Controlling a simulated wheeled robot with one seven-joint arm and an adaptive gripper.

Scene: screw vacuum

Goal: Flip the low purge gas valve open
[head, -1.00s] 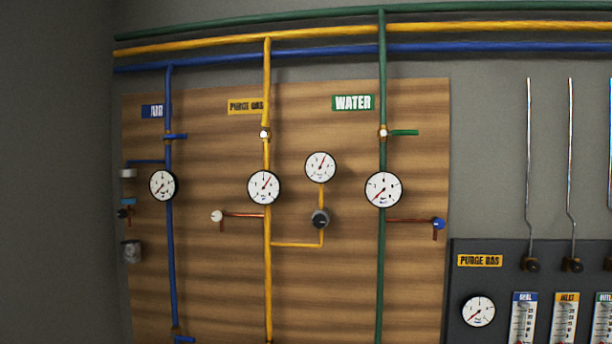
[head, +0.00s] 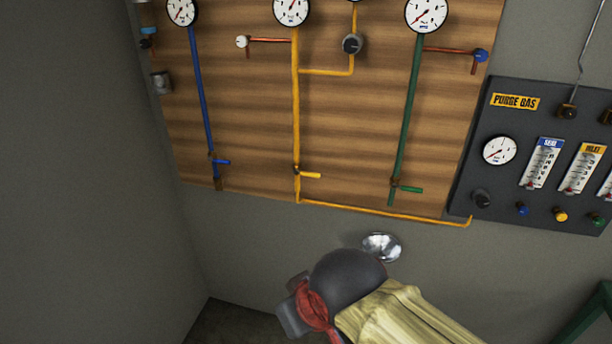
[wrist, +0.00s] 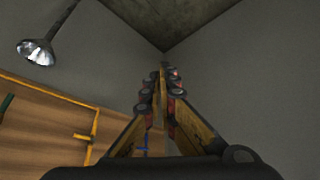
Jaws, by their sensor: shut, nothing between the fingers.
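The low purge gas valve has a short yellow handle (head: 310,175) near the bottom of the yellow vertical pipe (head: 297,120) in the head view. The handle sticks out to the right, crosswise to the pipe. It also shows at lower left in the wrist view (wrist: 84,137). My gripper (wrist: 163,76) is shut and empty in the wrist view, its fingers apart from the valve and pointing to a wall corner. In the head view my arm is at the bottom, below the board; my fingers cannot be made out there.
Blue (head: 222,162) and green (head: 410,189) valve handles flank the yellow one. A yellow pipe (head: 385,213) runs along the board's lower edge. A shiny metal cup-shaped thing (head: 381,247) is below it. A dark gauge panel (head: 530,118) is at right. The left wall is bare.

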